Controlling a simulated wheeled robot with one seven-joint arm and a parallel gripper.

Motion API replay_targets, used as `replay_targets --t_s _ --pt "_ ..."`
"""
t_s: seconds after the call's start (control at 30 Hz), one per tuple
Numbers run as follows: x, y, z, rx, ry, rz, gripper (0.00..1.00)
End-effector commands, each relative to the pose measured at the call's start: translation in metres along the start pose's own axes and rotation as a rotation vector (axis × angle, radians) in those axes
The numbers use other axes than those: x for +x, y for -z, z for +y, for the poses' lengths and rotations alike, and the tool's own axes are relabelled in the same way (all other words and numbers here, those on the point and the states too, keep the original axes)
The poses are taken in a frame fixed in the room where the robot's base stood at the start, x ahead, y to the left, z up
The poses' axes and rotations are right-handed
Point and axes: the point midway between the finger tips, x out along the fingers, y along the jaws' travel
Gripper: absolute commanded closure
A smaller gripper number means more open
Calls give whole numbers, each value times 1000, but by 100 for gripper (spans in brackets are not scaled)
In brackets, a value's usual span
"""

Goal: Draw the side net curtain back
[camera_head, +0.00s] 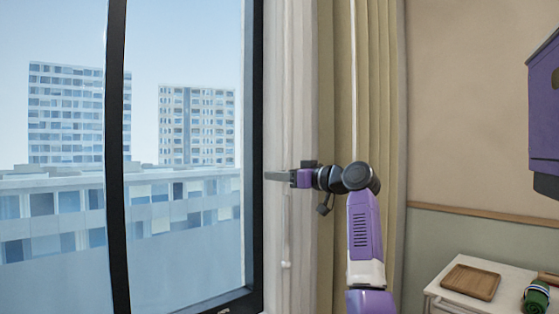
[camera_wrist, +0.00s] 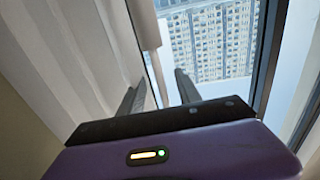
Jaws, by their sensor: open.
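The pale net curtain (camera_head: 303,90) hangs as a narrow upright strip at the right side of the window. It shows as white folds at the left of the wrist view (camera_wrist: 65,50). A thin white rod (camera_head: 287,235) hangs along it, its lower end free. In the wrist view the rod (camera_wrist: 147,28) comes down towards the space between the fingers; I cannot tell whether it lies between them. My gripper (camera_head: 273,176) points left in front of the curtain strip at mid-window height. Its two fingers stand apart in the wrist view (camera_wrist: 160,80), with no cloth clearly gripped.
A heavier beige curtain (camera_head: 383,75) hangs right of the net. The window's dark frame (camera_head: 117,200) is at left. A bedside cabinet (camera_head: 440,290) with a wooden tray (camera_head: 471,282) and a green rolled item (camera_head: 536,297) stands low right. A purple wall unit (camera_head: 545,115) is upper right.

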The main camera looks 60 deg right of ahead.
Motion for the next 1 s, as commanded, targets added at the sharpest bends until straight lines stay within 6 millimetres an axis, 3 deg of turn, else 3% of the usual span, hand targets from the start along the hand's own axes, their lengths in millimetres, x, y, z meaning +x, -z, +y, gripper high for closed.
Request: replay_targets --t_s 0.1,0.33,1.0 --pt "0 24 0 -1 0 1 59" --pt "0 47 1 1 -1 0 59" --pt "0 49 1 1 -1 0 59"
